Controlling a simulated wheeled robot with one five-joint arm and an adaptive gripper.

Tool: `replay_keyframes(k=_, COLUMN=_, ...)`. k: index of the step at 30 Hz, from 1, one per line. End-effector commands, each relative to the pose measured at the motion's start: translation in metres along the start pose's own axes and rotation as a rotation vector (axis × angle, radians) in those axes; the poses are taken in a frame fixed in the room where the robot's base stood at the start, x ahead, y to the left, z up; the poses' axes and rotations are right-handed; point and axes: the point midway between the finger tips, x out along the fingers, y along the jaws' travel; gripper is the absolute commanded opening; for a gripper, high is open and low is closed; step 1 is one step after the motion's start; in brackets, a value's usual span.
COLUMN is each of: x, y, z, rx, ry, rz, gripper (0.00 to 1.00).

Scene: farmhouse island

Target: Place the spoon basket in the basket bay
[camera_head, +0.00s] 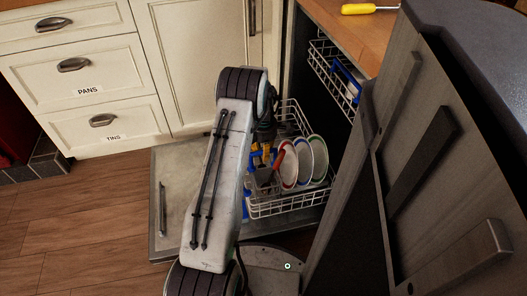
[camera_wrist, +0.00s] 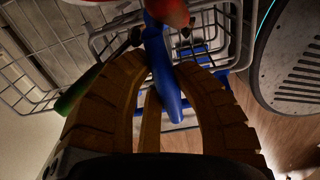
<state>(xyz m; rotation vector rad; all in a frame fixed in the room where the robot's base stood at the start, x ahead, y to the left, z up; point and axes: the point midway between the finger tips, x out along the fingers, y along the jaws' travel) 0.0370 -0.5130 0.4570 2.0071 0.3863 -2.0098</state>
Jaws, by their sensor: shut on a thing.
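My gripper (camera_head: 262,157) is over the lower dishwasher rack in the head view, partly hidden by my arm. Blue parts (camera_head: 246,203) show at the rack's left side, possibly the basket bay. I cannot tell whether the basket touches the rack.
Several rimmed plates (camera_head: 304,160) stand in the white wire lower rack (camera_head: 290,208), close right of my gripper. The dishwasher door (camera_head: 180,205) is folded down. The upper rack (camera_head: 325,62) is partly out. The wooden floor at left is clear.

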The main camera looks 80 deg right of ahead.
Motion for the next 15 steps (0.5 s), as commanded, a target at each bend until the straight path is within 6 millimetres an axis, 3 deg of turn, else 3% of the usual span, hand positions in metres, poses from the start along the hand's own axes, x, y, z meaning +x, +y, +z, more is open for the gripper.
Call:
replay_keyframes(k=10, x=0.0062, y=0.0004, z=0.0002, rx=0.0, ry=-0.001, rz=0.001, gripper=0.0)
replay_keyframes(k=11, x=0.0061, y=0.0004, z=0.0002, rx=0.0, ry=-0.001, rz=0.001, gripper=0.25)
replay_keyframes(k=15, x=0.0055, y=0.0005, z=0.0002, rx=0.0, ry=-0.001, rz=0.001, gripper=0.38)
